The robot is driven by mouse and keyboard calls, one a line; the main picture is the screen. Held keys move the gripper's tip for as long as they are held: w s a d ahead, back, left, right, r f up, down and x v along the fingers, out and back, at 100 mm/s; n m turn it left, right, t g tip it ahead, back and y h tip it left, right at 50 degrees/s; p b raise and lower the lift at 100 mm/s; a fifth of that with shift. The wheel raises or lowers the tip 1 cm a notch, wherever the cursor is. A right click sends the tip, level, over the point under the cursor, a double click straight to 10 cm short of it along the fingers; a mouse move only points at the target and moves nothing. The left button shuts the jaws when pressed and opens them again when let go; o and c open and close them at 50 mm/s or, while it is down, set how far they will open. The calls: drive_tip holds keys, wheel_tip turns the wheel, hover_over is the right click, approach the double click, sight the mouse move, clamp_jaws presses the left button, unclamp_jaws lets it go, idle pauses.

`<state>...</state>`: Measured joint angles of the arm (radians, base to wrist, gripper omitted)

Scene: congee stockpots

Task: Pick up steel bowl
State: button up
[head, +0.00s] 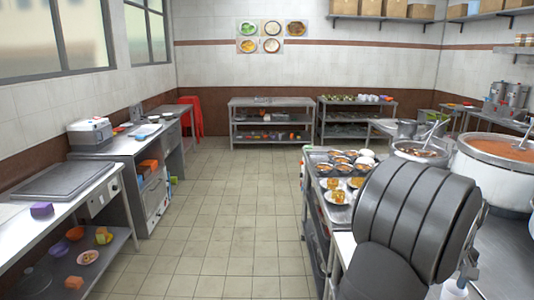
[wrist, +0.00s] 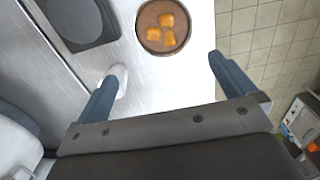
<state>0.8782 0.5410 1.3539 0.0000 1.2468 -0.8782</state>
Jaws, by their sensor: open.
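In the wrist view a round bowl (wrist: 163,25) with a thin, pale rim holds brown contents and orange pieces. It stands on a pale metal counter; I cannot tell for sure that it is the steel bowl. My gripper (wrist: 166,64) is open, its two blue-grey fingers wide apart with nothing held between them. The bowl lies beyond the fingertips in the picture, between their lines and apart from them. In the head view my dark arm covers part of the right counter, and my gripper is hidden there. Several small filled bowls (head: 345,160) stand on that counter.
A dark square plate (wrist: 75,22) lies left of the bowl in the wrist view. A white object (wrist: 121,84) shows beside the left finger. In the head view, a large pot (head: 497,170) and a smaller pot (head: 418,153) stand right. The tiled floor (head: 230,200) is clear.

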drive_tip(key=c, duration=1.6)
drive_tip(key=w+a+f+m+h, duration=0.1)
drive_tip(key=a+f+h, duration=0.15)
drive_tip(key=a, duration=0.45)
drive_tip(key=w+a+f+h, duration=0.1)
drive_tip(key=a+h, duration=0.2)
drive_tip(key=a, duration=0.3)
drive_tip(key=shift+g, duration=0.3)
drive_tip(key=x, duration=1.2)
drive_tip(key=shift+s+a+f, duration=0.1)
drive_tip(key=shift+f, duration=0.05)
drive_tip(key=shift+x, duration=2.55)
